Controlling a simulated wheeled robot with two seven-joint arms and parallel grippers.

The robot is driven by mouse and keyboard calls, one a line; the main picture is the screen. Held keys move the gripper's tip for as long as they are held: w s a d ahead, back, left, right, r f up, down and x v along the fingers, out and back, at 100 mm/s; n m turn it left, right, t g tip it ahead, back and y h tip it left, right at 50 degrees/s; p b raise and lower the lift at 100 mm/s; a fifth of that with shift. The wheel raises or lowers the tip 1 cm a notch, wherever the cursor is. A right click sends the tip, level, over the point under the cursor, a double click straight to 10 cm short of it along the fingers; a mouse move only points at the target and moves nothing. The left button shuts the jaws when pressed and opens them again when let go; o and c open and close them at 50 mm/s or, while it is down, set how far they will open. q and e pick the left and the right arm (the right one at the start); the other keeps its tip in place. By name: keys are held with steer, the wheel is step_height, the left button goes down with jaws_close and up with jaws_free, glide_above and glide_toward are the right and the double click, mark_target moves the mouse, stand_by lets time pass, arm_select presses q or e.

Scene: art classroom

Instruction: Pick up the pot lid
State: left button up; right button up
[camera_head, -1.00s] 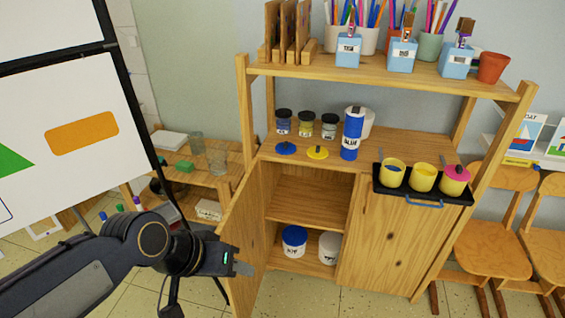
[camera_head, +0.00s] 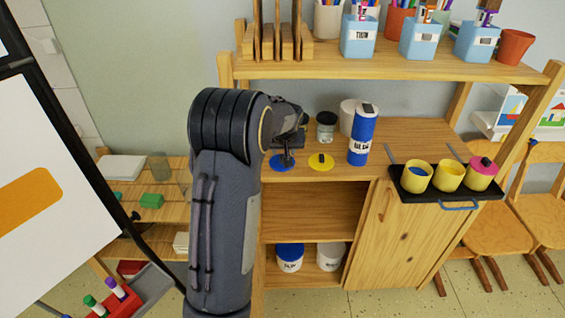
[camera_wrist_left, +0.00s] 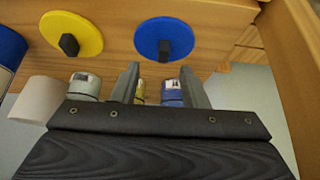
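A flat blue lid (camera_head: 282,162) with a dark knob lies on the shelf board, partly behind my left gripper; it also shows in the left wrist view (camera_wrist_left: 178,38). A yellow lid (camera_head: 325,165) with a dark knob lies to its right, and shows in the wrist view (camera_wrist_left: 85,28). A pink lid (camera_head: 483,165) sits on the right yellow pot (camera_head: 481,180). My left gripper (camera_head: 285,158) is at the blue lid. In the wrist view its two fingers (camera_wrist_left: 158,78) are apart, with nothing between them, and the blue lid lies beyond their tips. My right gripper is out of view.
A blue bottle (camera_head: 363,136) and a jar (camera_head: 326,127) stand behind the lids. A black tray (camera_head: 447,197) holds the yellow pots at the right. The upper shelf (camera_head: 400,67) with pen holders overhangs behind. The cabinet below is open, with two tubs inside.

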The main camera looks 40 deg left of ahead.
mark_target(282, 156)
arm_select(q)
steer(key=x, duration=0.5)
steer(key=shift+a+f+p, duration=0.1)
steer(key=shift+a+p, duration=0.2)
steer(key=shift+p, duration=0.05)
steer(key=shift+c, duration=0.3)
jaws_close()
